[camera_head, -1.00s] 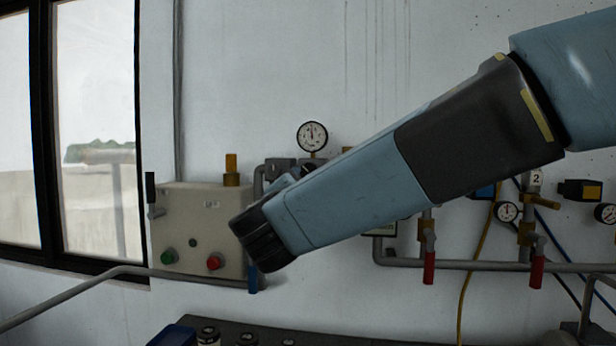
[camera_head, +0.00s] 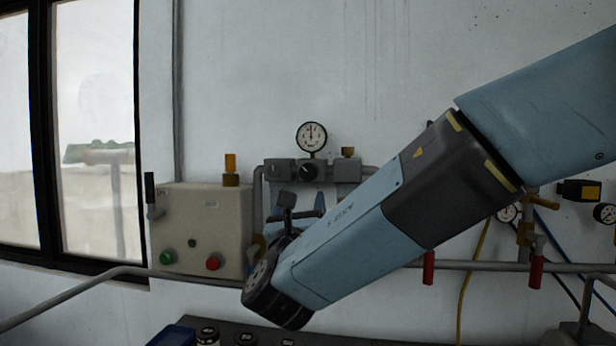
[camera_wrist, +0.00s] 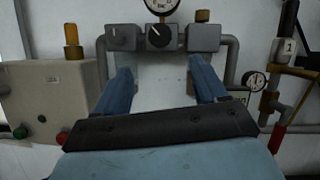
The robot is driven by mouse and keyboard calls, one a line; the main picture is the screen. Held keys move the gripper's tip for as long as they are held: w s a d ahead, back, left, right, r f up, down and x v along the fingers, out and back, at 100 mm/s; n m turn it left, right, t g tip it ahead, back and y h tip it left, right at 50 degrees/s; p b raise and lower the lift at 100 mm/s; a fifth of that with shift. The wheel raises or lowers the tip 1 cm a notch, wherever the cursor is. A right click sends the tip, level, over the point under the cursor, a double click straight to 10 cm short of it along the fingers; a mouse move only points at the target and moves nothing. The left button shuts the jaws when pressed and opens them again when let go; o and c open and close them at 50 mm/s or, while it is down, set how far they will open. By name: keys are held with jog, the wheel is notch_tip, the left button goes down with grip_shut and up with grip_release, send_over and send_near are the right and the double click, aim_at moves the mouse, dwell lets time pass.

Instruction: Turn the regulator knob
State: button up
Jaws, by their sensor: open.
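The regulator knob is a round black knob (camera_head: 308,172) on a grey block assembly (camera_head: 346,171) on the wall, under a white round gauge (camera_head: 311,137). In the wrist view the black knob (camera_wrist: 160,36), with a light pointer mark, faces me near the top centre. My gripper (camera_wrist: 164,82) is open and empty, its two blue fingers apart, pointing toward the wall below the knob. The fingers are left and right of the knob in that view and do not appear to touch it. In the head view my gripper is partly hidden behind my wrist.
A beige control box (camera_head: 205,227) with green (camera_head: 167,257) and red (camera_head: 214,262) buttons stands left. Red-handled valves (camera_head: 428,268) hang from a pipe at right. A grey handrail (camera_head: 60,304) crosses lower left. A dark bench (camera_head: 225,330) with small items lies below.

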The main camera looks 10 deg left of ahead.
aim_at(308, 175)
jog(key=x, duration=1.3)
jog(key=shift+w, duration=0.15)
jog(key=c, duration=1)
